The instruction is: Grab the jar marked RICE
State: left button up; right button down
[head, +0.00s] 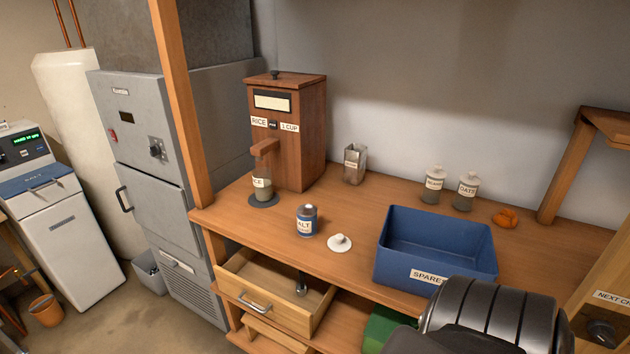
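A small clear jar (263,192) stands on a dark round pad under the spout of the wooden dispenser, at the left of the wooden counter. Its white label is turned partly away and seems to end in "ICE"; the spout overlaps its top. The dispenser (309,135) carries the words RICE and 1 CUP. A blue jar (307,221) with a label reading "ALT" stands to the right and in front of it. Neither gripper can be made out. A dark ribbed part of my own body covers the lower right.
A white lid (339,243) lies beside the blue jar. A blue SPARES bin (436,276) stands at the counter's front right. Two labelled bottles, a metal canister (354,164) and an orange item (504,217) are behind. An open drawer (262,304) juts out below the counter.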

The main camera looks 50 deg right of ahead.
aim_at(262, 178)
jog(key=z, duration=1.5)
